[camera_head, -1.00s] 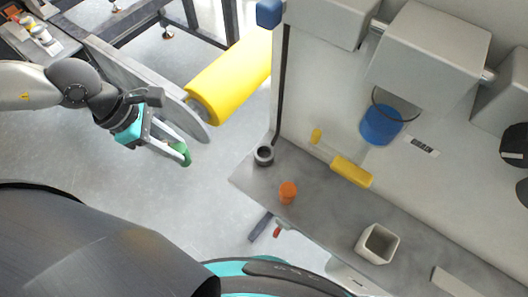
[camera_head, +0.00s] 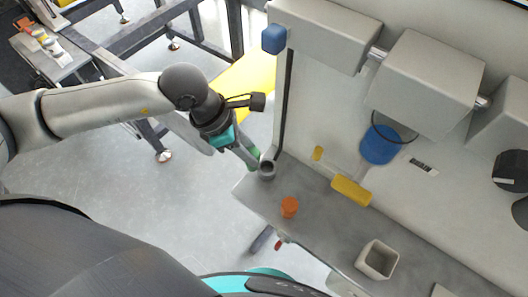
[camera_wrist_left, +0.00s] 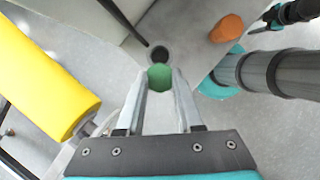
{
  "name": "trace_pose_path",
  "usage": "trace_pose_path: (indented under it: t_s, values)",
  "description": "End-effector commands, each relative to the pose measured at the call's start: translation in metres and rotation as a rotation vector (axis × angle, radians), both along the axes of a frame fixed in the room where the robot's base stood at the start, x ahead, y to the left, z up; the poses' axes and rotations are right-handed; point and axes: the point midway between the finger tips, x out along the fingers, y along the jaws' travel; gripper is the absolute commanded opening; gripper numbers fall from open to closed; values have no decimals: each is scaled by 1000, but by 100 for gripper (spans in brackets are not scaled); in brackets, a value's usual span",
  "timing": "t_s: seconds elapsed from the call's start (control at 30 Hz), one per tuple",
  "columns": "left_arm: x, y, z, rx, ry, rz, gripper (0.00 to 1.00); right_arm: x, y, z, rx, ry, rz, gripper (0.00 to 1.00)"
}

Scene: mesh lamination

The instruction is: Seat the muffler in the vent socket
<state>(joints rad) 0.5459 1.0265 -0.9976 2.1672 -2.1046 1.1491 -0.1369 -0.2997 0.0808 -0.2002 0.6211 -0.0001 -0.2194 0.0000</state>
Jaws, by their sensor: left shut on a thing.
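The muffler (camera_wrist_left: 159,77) is a small green piece at the fingertips of my left gripper (camera_head: 251,161). The gripper is shut on it, and the fingers partly hide it in the head view. The vent socket (camera_head: 267,170) is a dark grey ring with a round opening, standing at the left end of the grey counter. In the left wrist view the socket (camera_wrist_left: 159,54) appears just beyond the muffler. The muffler is close to the socket at its upper left in the head view; whether they touch I cannot tell.
An orange piece (camera_head: 289,207) stands on the counter (camera_head: 325,222) near the socket. A yellow block (camera_head: 351,190) and an open pale box (camera_head: 377,259) are farther right. A wall panel rises behind the socket. A yellow roller (camera_wrist_left: 42,82) lies left in the wrist view.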

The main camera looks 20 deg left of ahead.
Motion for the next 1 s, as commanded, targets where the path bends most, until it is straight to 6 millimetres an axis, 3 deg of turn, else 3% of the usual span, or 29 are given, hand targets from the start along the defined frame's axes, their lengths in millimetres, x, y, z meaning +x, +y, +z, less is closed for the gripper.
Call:
trace_pose_path:
  t_s: [0.1,0.3,0.63,0.97,1.0]
  values:
    - [9,-18,2,-3,-2,-1,0,0,0,3,0,0,-1,50]
    - [14,-30,0,-1,0,0,0,0,0,4,0,1,-1,50]
    - [14,-30,-34,0,2,1,0,0,0,4,0,1,-2,50]
    - [14,-30,-38,0,0,-1,0,-1,0,1,0,2,-1,50]
    - [14,-30,-38,0,0,0,37,-1,0,1,0,2,-1,50]
